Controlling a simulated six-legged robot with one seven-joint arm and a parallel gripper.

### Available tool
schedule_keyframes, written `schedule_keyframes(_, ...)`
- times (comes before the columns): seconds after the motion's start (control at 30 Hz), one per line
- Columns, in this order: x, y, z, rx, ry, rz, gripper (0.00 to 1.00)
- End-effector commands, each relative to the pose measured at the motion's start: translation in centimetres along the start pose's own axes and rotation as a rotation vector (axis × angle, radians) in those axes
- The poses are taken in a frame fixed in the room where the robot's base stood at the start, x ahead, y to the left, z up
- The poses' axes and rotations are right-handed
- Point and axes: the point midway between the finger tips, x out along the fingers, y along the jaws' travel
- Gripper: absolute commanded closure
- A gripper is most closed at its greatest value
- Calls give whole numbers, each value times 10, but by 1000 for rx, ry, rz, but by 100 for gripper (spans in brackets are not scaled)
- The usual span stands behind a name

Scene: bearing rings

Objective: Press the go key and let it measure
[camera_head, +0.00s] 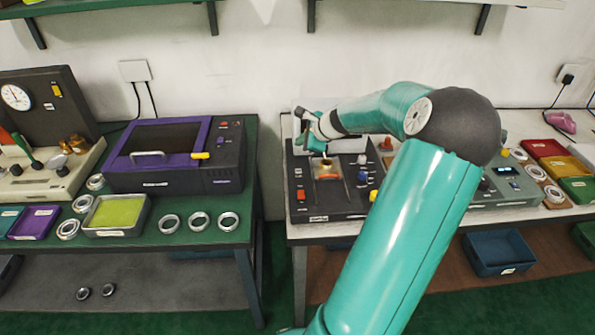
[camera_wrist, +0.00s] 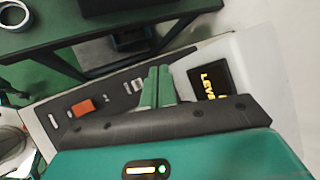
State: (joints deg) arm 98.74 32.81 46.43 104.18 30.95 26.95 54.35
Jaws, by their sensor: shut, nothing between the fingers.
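A dark measuring device (camera_head: 318,208) with a pale rear housing stands on the white-topped bench. Its panel carries several coloured keys and knobs, among them an orange key (camera_head: 301,195) at front left. An orange key also shows in the wrist view (camera_wrist: 84,107). I cannot read which key is the go key. A black display (camera_wrist: 210,82) shows yellow letters, partly cut off, that seem to begin "LEVE". My gripper (camera_head: 314,148) is over the rear left part of the device. In the wrist view my gripper (camera_wrist: 157,72) has its green fingers together and empty, beside the display.
My arm hides the right part of the device. A green bench (camera_head: 160,239) at left holds a purple-and-black machine (camera_head: 218,176), a tray (camera_head: 118,214) and several metal rings (camera_head: 228,221). Coloured trays (camera_head: 567,166) stand at far right. A gap separates the benches.

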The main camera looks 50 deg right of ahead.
Motion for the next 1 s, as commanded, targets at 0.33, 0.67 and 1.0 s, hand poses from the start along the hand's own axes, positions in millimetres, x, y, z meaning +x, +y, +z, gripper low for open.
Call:
schedule_keyframes(0.33,22,16,-13,1,-3,4,100)
schedule_keyframes(0.67,52,37,-34,-1,-2,3,100)
schedule_keyframes(1.0,63,45,-43,-2,0,2,100)
